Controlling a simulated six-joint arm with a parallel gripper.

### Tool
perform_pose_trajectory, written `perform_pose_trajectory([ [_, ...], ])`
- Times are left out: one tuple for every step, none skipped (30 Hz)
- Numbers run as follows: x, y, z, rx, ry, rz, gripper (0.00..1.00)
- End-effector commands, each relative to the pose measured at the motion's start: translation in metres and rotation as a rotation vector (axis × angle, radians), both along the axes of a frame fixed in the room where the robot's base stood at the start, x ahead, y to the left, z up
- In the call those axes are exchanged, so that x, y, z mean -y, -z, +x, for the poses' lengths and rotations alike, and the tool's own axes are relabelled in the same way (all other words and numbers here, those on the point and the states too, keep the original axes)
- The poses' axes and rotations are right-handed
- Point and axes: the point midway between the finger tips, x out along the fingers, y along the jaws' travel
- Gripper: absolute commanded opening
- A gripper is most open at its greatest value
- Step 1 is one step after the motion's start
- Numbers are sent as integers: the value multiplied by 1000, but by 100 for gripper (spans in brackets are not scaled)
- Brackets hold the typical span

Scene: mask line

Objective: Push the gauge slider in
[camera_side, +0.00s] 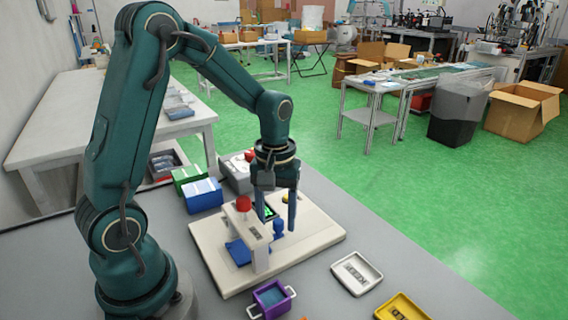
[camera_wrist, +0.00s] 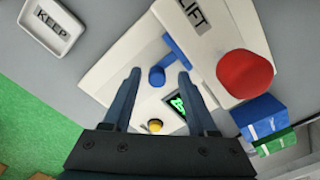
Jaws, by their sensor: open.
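The gauge slider is a blue bar (camera_wrist: 176,50) with a round blue knob (camera_wrist: 157,76) at its outer end. The knob also shows in the side view (camera_side: 278,229), in front of the cream gauge housing (camera_side: 256,236) with a red button (camera_side: 244,203) on top. The housing stands on a cream base board (camera_side: 318,238). My gripper (camera_wrist: 160,74) points down and is open, with one finger on each side of the knob in the wrist view. I cannot tell whether a finger touches it. A blue block (camera_side: 239,252) lies on the board on the housing's other side.
A small green-lit display (camera_wrist: 178,104) and a yellow button (camera_wrist: 155,126) sit on the board. A purple bin (camera_side: 272,300), a white KEEP tray (camera_side: 371,284) and a yellow tray (camera_side: 414,314) are in front. Blue (camera_side: 203,196) and green (camera_side: 188,176) boxes stand behind.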

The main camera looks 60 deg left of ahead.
Motion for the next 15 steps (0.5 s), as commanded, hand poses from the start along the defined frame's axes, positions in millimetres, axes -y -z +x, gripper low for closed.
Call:
perform_pose_trajectory([
  [0, -5, 1, 4, 0, 1, 58],
  [0, -9, 1, 6, 0, 1, 58],
  [0, -15, 2, 7, 0, 1, 58],
  [0, -19, 1, 6, 0, 2, 58],
  [0, -23, 1, 6, 0, 2, 58],
  [0, -28, 1, 6, 0, 2, 58],
  [0, -32, 1, 5, 0, 2, 58],
  [-1, -35, 1, 5, 0, 2, 58],
  [-1, -39, 1, 5, 0, 2, 58],
  [0, -42, 1, 3, 0, 1, 58],
  [0, -44, 0, 3, 0, 1, 58],
  [0, -46, 0, 3, 0, 1, 58],
  [0, -47, 0, 1, 0, 1, 58],
  [0, -48, 0, 1, 0, 1, 58],
  [0, -48, 0, 1, 0, 1, 58],
])
